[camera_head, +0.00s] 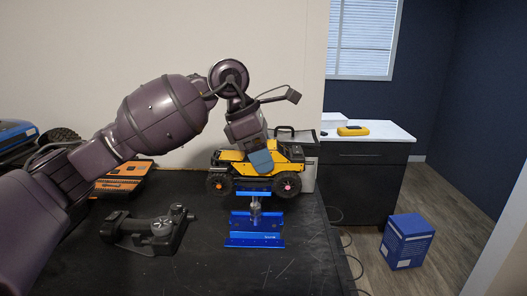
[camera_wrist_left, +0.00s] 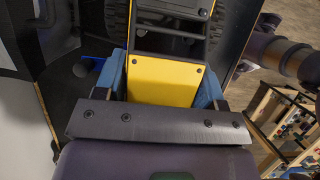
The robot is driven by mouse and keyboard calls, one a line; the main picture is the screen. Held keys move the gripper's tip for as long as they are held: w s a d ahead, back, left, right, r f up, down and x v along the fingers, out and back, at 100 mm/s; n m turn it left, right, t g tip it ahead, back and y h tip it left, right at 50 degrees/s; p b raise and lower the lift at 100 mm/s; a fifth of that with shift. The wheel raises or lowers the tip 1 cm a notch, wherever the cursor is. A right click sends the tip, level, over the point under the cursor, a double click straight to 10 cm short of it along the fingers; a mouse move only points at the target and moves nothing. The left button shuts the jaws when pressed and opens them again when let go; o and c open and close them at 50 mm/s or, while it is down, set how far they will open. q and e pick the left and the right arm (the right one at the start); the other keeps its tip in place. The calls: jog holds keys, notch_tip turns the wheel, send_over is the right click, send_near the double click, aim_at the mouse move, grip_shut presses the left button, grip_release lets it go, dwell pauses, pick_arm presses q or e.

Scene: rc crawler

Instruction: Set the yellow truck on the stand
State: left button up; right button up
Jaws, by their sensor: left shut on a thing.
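The yellow truck (camera_head: 290,167) with black wheels is at the back of the black table, upright and level, just above or on the top plate of the blue stand (camera_head: 255,222). I cannot tell whether it touches the plate. My left gripper (camera_head: 261,161) reaches down onto the truck and is shut on its yellow body. In the left wrist view, the truck's yellow panel (camera_wrist_left: 165,82) lies between the two blue fingers of the gripper (camera_wrist_left: 163,90). The stand's blue base rests on the table. My right gripper is not in view.
A black radio controller (camera_head: 150,231) lies on the table left of the stand. An orange case (camera_head: 122,180) and a blue vehicle (camera_head: 17,133) are farther left. A blue box (camera_head: 407,242) stands on the floor right of the table. The table front is clear.

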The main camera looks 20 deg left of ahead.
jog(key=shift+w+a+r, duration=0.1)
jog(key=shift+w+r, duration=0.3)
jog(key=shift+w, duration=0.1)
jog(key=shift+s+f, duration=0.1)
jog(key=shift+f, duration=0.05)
